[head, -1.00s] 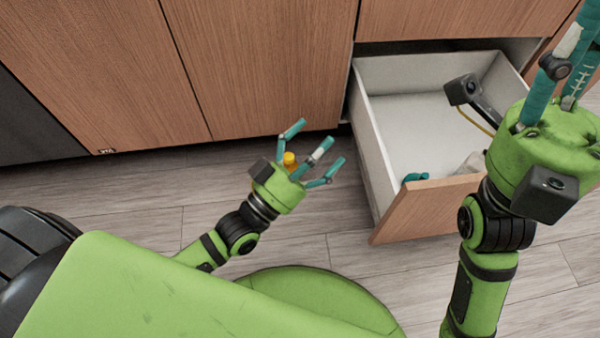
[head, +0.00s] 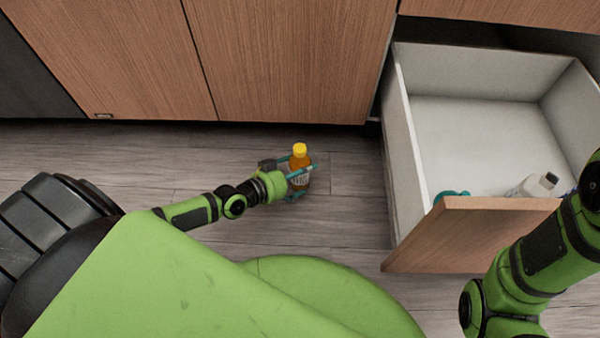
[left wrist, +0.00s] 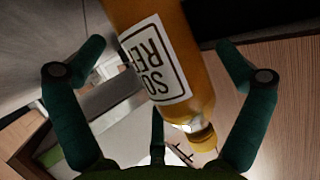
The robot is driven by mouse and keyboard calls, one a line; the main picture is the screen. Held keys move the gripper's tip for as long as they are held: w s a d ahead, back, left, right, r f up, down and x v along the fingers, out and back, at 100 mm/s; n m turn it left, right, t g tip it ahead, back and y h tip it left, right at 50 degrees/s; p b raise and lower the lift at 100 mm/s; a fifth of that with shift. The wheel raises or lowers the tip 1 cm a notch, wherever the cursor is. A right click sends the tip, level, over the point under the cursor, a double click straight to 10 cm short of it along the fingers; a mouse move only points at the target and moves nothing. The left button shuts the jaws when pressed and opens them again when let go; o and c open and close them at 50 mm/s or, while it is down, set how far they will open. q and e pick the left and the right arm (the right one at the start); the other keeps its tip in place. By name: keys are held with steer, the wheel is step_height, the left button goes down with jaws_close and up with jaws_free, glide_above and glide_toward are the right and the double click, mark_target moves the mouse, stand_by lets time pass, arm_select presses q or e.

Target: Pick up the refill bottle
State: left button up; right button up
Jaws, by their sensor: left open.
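The refill bottle (head: 299,165) is amber with a yellow cap and a white label. It stands upright on the floor in front of the cabinets in the head view. My left gripper (head: 298,180) is low beside it, with its teal fingers spread around the bottle. In the left wrist view the bottle (left wrist: 165,60) fills the space between the open fingers (left wrist: 160,95), and its label lettering is partly readable. Whether any finger touches it I cannot tell. My right arm shows at the right edge of the head view, but its gripper is out of frame.
An open drawer (head: 470,125) stands out to the right of the bottle. It holds a white bottle (head: 537,185) and a teal item (head: 452,196) near its front. Closed cabinet doors (head: 290,60) are behind. The floor between bottle and drawer is clear.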

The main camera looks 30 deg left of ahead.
arm_select(q)
steer(key=shift+w+d+f, duration=0.2)
steer(key=shift+w+f, duration=0.05)
steer(key=shift+w, duration=0.2)
steer(key=c, duration=1.3)
steer(key=shift+o, duration=0.2)
steer(key=shift+r, duration=0.1)
